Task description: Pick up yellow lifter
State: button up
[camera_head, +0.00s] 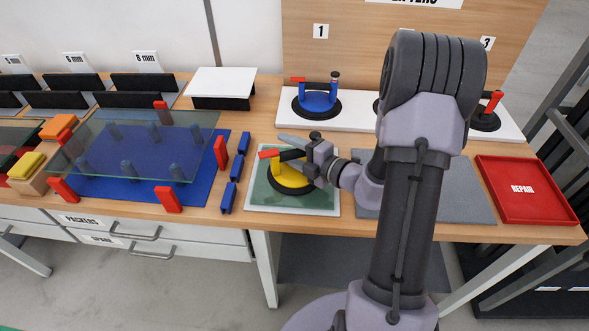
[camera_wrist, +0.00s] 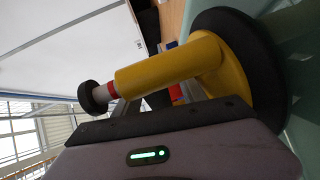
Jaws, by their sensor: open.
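The yellow lifter (camera_head: 288,180), with a black suction disc and a red-tipped black lever, sits on a pale green pane (camera_head: 262,200) on the bench. My gripper (camera_head: 288,150) is open at the lifter's handle, coming from the right. One grey finger shows on the far side of the handle; the other is mostly hidden. In the wrist view, the yellow lifter (camera_wrist: 160,70) lies close across the gripper's front, its body covering parts of the fingers. A red band and black knob show at its end. I cannot tell whether the fingers touch it.
A red REPAIR tray (camera_head: 525,205) lies right. A raised glass pane (camera_head: 130,140) is left, with blue blocks (camera_head: 237,168) between.

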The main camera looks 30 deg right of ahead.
grip_shut()
dwell(1.4)
